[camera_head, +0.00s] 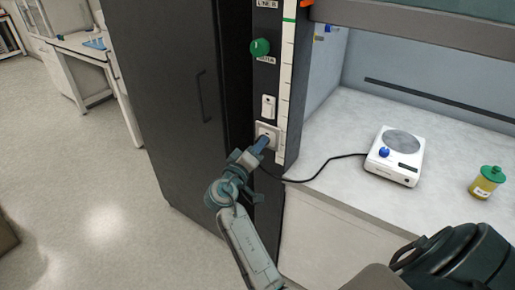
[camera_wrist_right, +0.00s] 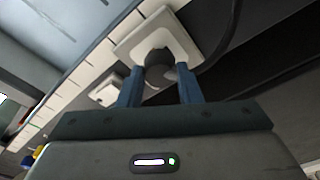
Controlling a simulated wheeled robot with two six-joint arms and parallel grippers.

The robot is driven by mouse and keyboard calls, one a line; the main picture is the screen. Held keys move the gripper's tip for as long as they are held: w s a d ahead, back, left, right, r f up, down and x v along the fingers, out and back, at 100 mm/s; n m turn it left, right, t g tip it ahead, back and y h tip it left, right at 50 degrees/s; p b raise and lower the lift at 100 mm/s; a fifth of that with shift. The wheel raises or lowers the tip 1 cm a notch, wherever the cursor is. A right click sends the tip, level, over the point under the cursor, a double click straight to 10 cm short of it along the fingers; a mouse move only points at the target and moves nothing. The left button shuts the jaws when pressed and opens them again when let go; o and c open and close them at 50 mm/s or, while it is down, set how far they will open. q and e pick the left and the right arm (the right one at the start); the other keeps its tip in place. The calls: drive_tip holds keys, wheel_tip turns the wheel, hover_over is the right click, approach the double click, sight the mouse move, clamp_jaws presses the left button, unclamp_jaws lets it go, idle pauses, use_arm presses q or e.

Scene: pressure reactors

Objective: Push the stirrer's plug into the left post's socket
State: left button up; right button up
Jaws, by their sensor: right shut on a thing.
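The white stirrer (camera_head: 396,155) with a round grey plate and a blue knob sits on the bench. Its black cable (camera_head: 325,168) runs left to the post, and its end is hidden behind my gripper. The left post (camera_head: 267,85) carries a white socket (camera_head: 267,132). My right gripper (camera_head: 261,145) is at the socket, shut on the dark plug. In the right wrist view the plug (camera_wrist_right: 159,72) is between the blue fingers, right against the socket plate (camera_wrist_right: 155,35). I cannot tell how deep it is in. My left gripper is not in view.
A white switch (camera_head: 268,107) and a green knob (camera_head: 260,47) are on the post above the socket. A yellow jar (camera_head: 487,182) with a green lid stands right of the stirrer. A dark cabinet (camera_head: 170,90) is left of the post.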

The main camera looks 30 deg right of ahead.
idle(0.8)
drive_tip(key=shift+w+d, duration=0.2)
drive_tip(key=shift+d, duration=0.3)
idle(0.4)
drive_tip(key=o, duration=1)
